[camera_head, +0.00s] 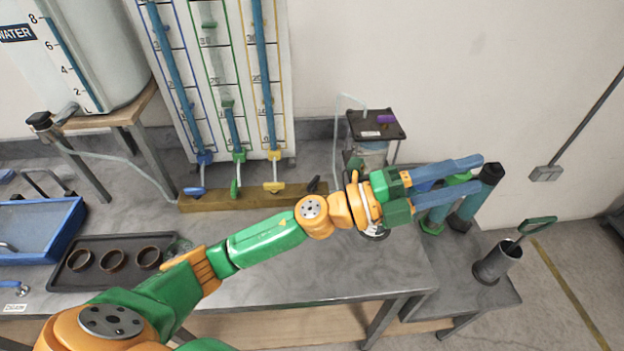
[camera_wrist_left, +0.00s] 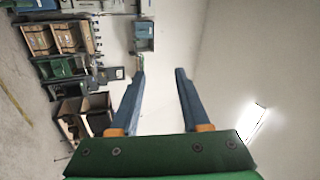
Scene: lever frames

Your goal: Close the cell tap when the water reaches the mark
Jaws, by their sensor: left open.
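My left gripper (camera_head: 478,178) is open and empty, its two blue fingers pointing right in the head view. In the left wrist view the fingers (camera_wrist_left: 158,75) are spread with nothing between them. The cell (camera_head: 372,150), a clear vessel with a dark lid, stands behind the gripper; my arm hides its lower part. A small dark lever (camera_head: 313,184) sits at the right end of a wooden block (camera_head: 225,199); I cannot tell whether it is the cell tap. Blue, green and yellow taps stand along the block. A tube board (camera_head: 215,90) rises behind; the middle tube's blue column ends lowest.
A water tank (camera_head: 105,60) stands on a stand at left. A blue sink (camera_head: 40,235) and a dark tray (camera_head: 115,270) with three rings lie on the bench's left side. Coloured cylinders (camera_head: 465,207) stand near the fingertips. A dark pot (camera_head: 495,263) holds a green-handled tool.

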